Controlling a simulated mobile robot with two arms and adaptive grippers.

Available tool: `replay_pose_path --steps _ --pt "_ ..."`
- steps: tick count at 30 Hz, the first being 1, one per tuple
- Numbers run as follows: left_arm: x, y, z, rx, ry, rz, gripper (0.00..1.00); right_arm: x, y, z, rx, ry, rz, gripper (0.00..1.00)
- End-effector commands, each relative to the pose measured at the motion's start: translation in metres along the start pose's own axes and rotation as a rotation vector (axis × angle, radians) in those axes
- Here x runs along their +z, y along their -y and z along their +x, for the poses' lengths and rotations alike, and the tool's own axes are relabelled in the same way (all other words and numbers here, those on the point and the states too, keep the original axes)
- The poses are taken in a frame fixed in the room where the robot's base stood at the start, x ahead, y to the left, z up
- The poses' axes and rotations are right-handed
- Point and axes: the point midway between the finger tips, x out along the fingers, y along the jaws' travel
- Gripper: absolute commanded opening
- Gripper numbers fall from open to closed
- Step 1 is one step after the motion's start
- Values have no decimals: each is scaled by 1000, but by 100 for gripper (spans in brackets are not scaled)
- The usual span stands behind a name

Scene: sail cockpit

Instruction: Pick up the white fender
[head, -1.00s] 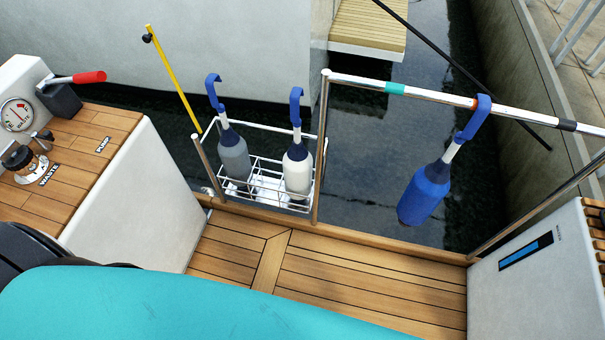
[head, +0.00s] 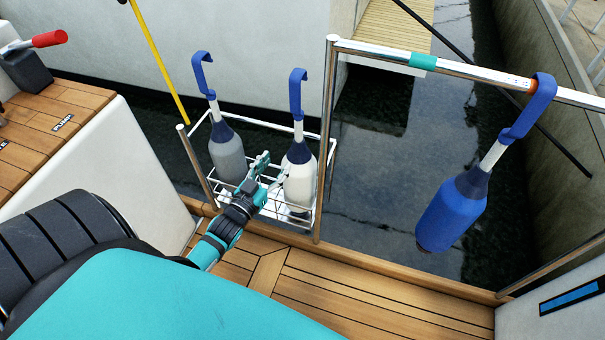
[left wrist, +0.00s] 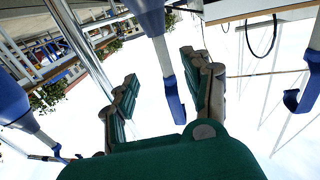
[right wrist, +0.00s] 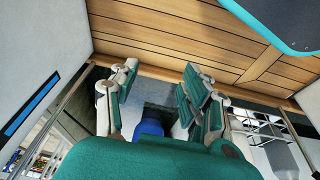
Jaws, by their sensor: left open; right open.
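The white fender (head: 299,184) stands upright in the wire rack (head: 272,208), with a navy top, white strap and blue hook. My left gripper (head: 274,167) is open just left of its body in the head view; whether it touches is unclear. In the left wrist view, the fender's navy top (left wrist: 150,22) and hanging blue hook (left wrist: 175,108) show between the open fingers (left wrist: 158,78), its white body out of frame. My right gripper (right wrist: 163,85) is open and empty in the right wrist view, outside the head view.
A grey fender (head: 227,155) stands in the same rack, left of the gripper. A blue fender (head: 452,212) hangs from the steel rail (head: 470,69). A steel post (head: 325,140) rises right of the rack. A yellow pole (head: 160,60) stands at left. Water lies beyond the deck (head: 350,295).

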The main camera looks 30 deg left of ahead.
Motion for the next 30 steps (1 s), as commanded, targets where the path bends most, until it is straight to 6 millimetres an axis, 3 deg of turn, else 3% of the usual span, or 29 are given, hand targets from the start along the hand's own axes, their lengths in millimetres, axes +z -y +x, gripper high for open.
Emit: replay_pose_path --steps 6,13,17,24,30 --pt "2 0 50 0 -2 1 50 -3 -1 -31 3 -20 2 47" --pt "2 0 81 0 1 2 50 -3 -2 -58 5 -31 3 47" --pt "1 0 87 0 1 2 50 -2 -2 -61 6 -31 4 47" --pt "0 1 122 0 0 2 50 1 -2 -53 6 -32 4 47" --pt "0 0 136 0 3 2 50 2 -2 -50 6 -32 4 47"
